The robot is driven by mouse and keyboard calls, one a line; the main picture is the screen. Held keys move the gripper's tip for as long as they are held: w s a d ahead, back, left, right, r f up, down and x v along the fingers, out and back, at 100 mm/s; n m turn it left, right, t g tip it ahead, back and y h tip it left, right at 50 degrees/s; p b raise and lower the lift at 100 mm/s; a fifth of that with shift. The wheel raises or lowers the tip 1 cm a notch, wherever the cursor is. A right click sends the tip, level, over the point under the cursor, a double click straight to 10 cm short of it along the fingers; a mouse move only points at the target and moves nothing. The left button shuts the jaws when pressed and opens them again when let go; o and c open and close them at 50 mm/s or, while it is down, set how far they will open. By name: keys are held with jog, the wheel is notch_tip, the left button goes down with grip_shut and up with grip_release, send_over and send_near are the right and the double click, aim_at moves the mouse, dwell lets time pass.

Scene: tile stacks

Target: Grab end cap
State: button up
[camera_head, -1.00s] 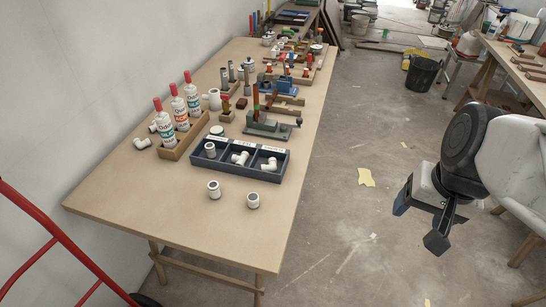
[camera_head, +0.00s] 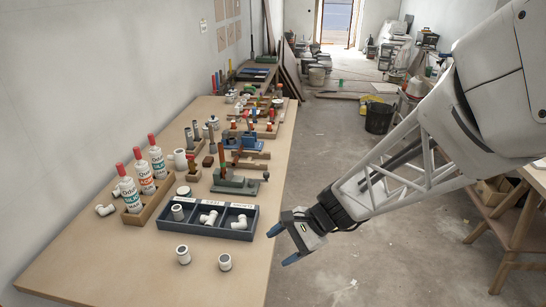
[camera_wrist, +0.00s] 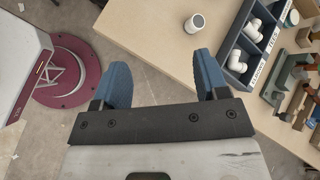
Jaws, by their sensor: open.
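Two short white pipe pieces stand on the table in front of the tray, a left one (camera_head: 184,255) and a right one (camera_head: 225,262). I cannot tell for sure which piece is the end cap. One such piece also shows alone near the top of the wrist view (camera_wrist: 194,23). My gripper (camera_head: 284,246) is open and empty, with blue fingertips, beside the table's right edge and to the right of both pieces. In the wrist view its fingers (camera_wrist: 161,75) are spread, with floor and the table edge beyond them.
A dark blue three-compartment tray (camera_head: 207,231) holds white fittings. Red-capped bottles (camera_head: 145,172) stand in a wooden holder (camera_head: 133,222) to its left. A green tool (camera_head: 235,183) lies behind the tray. The table's front (camera_head: 110,275) is clear.

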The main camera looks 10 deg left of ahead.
aim_at(226, 258)
jog(key=w+a+f+m+y, duration=0.1)
jog(key=w+a+f+m, duration=0.1)
jog(key=a+f, duration=0.2)
jog(key=w+a+f+m+y, duration=0.2)
jog(key=a+f+m, duration=0.1)
jog(key=a+f, duration=0.1)
jog(key=w+a+f+m+t+y, duration=0.1)
jog(key=a+f+m, duration=0.2)
jog(key=f, duration=0.2)
jog(key=shift+w+a+f, duration=0.15)
jog(key=shift+w+a, duration=0.25)
jog(key=shift+a, duration=0.1)
jog(key=shift+x, duration=1.2)
jog(key=shift+x, duration=2.6)
jog(key=c, duration=1)
